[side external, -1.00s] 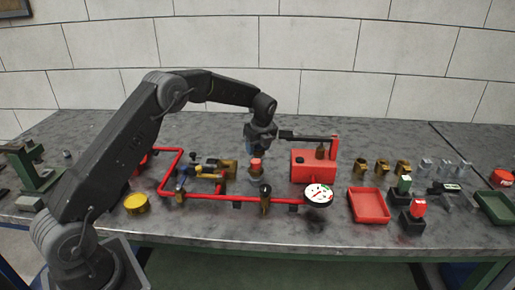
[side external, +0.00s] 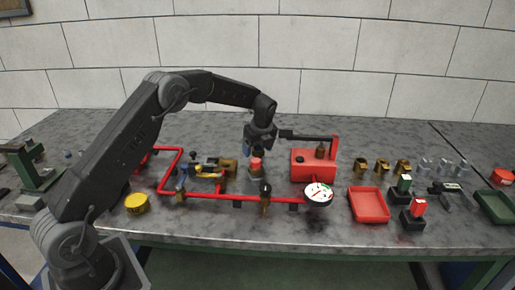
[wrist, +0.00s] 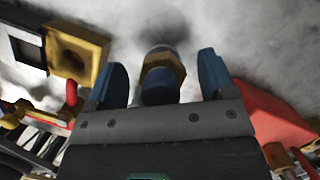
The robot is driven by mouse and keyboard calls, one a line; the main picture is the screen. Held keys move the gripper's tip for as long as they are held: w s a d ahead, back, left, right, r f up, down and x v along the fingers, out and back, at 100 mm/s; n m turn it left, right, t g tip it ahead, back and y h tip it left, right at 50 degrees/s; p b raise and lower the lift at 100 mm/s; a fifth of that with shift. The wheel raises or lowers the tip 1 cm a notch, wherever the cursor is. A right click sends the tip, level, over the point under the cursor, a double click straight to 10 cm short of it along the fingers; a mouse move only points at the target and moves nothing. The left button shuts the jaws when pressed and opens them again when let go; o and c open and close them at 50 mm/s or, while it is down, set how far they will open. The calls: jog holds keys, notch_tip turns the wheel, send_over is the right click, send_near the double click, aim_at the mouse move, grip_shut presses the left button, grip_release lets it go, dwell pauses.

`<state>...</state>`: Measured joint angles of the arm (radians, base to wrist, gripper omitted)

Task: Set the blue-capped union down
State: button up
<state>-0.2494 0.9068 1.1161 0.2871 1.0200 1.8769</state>
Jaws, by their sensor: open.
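The blue-capped union (wrist: 160,85) shows in the wrist view as a dark blue cap on a brass hexagonal body, with a pale grey end behind it. My gripper (wrist: 166,82) is open, with one finger on each side of the union. Gaps show between the union and both fingers. In the side view, my gripper (side external: 257,146) is low over the bench, left of the red pump box (side external: 313,166). A red-topped piece (side external: 257,162) stands just below it there. I cannot make out the union in the side view.
A red pipe run (side external: 285,201) with a white dial gauge (side external: 319,193) crosses in front. Brass fittings (side external: 228,172) lie to the left. A red tray (side external: 369,205) and several small fittings are at the right. Bare bench (side external: 220,130) lies behind my gripper.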

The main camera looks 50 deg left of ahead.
jog(key=s+d+r+n+t, duration=0.15)
jog(key=s+d+r, duration=0.25)
jog(key=r, duration=0.6)
jog(key=s+d+r+n, duration=0.3)
jog(key=s+d+r, duration=0.15)
jog(key=r, duration=0.55)
jog(key=s+d+r+n+t+h, duration=0.1)
jog(key=s+d+r+n, duration=0.15)
jog(key=s, duration=0.25)
jog(key=s+d+r+n, duration=0.1)
jog(key=s+d+n, duration=0.15)
jog(key=s, duration=0.25)
jog(key=s+d+f+n+t+h, duration=0.1)
jog(key=s+d+f+n, duration=0.1)
jog(key=s+n, duration=0.3)
jog(key=s+d+f+n+t+h, duration=0.1)
jog(key=s+n, duration=0.4)
jog(key=s, duration=0.7)
jog(key=shift+s+d+f+n, duration=0.4)
jog(key=shift+d+f, duration=0.35)
jog(key=shift+d, duration=0.4)
jog(key=shift+t, duration=0.25)
